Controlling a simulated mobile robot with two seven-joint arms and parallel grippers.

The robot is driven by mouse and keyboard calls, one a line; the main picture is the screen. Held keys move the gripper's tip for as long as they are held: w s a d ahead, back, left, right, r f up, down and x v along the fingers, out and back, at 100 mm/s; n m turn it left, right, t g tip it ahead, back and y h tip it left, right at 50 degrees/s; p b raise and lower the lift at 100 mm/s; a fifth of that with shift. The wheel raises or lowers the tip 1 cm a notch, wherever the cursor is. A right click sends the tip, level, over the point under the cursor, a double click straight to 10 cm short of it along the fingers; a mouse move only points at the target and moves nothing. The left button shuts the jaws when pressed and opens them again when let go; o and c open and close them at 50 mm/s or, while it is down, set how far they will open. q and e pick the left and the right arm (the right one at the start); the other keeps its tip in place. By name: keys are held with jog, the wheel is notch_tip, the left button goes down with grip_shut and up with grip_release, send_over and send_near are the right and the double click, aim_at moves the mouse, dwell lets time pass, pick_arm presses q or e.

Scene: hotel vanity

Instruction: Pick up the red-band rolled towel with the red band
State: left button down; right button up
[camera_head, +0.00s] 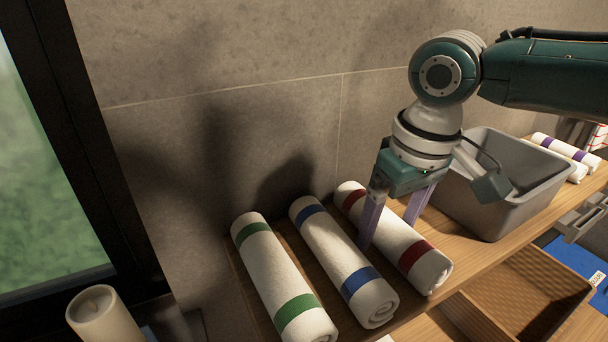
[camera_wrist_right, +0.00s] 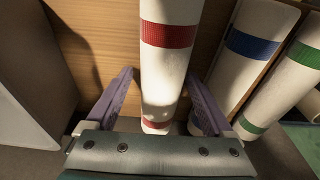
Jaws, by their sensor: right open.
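The red-band rolled towel (camera_head: 394,236) is white with two red bands and lies on the wooden shelf, the rightmost of three rolled towels. In the wrist view the same towel (camera_wrist_right: 162,72) runs up the middle between my fingers. My right gripper (camera_head: 392,232) is open and points down, with one finger on each side of the towel. In the wrist view the right gripper (camera_wrist_right: 164,98) shows a gap between its fingers and the towel. The left finger in the head view stands between the red-band and blue-band towels. My left gripper is not in view.
The blue-band towel (camera_head: 338,255) lies close beside it, then the green-band towel (camera_head: 274,274). A grey bin (camera_head: 480,205) stands to the right on the shelf (camera_head: 455,247). A wall is behind. A woven basket (camera_head: 535,290) is below, and a candle (camera_head: 100,315) at lower left.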

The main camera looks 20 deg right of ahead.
jog(key=shift+c, duration=0.2)
jog(key=c, duration=1.2)
jog(key=shift+r, duration=0.1)
